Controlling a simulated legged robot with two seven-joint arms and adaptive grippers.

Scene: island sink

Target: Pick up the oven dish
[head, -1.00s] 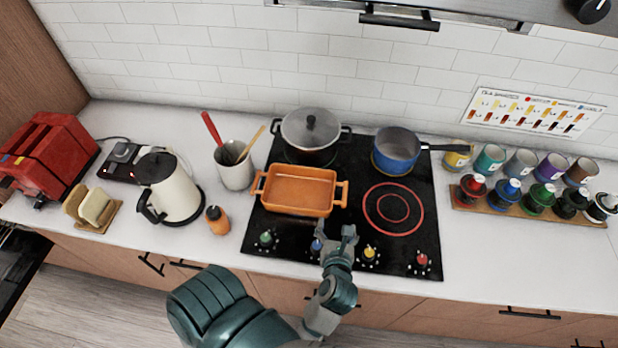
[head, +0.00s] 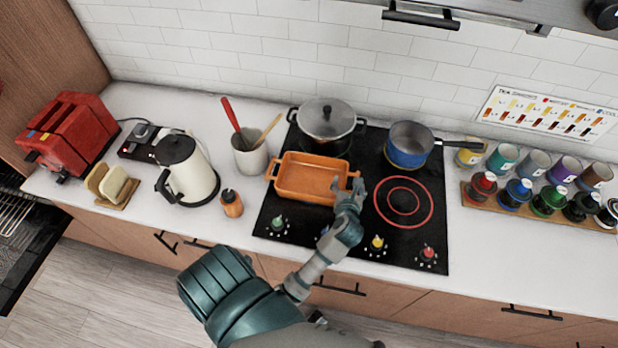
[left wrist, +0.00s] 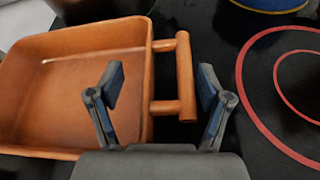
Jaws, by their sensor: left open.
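The orange oven dish (head: 304,178) sits on the black cooktop, empty, with a loop handle at each short end. It also shows in the left wrist view (left wrist: 75,85), with its right-hand handle (left wrist: 185,75) between my finger tips. My left gripper (head: 348,186) is at the dish's right end. In the left wrist view the left gripper (left wrist: 160,88) is open. One finger is over the dish's end wall and the other is outside the handle. My right gripper is not in view.
A lidded grey pot (head: 326,122) stands right behind the dish, and a blue saucepan (head: 408,146) behind right. A utensil crock (head: 250,155), orange bottle (head: 231,203) and kettle (head: 188,172) stand to the left. Knobs (head: 377,243) line the cooktop front. The right burner ring (head: 403,202) is bare.

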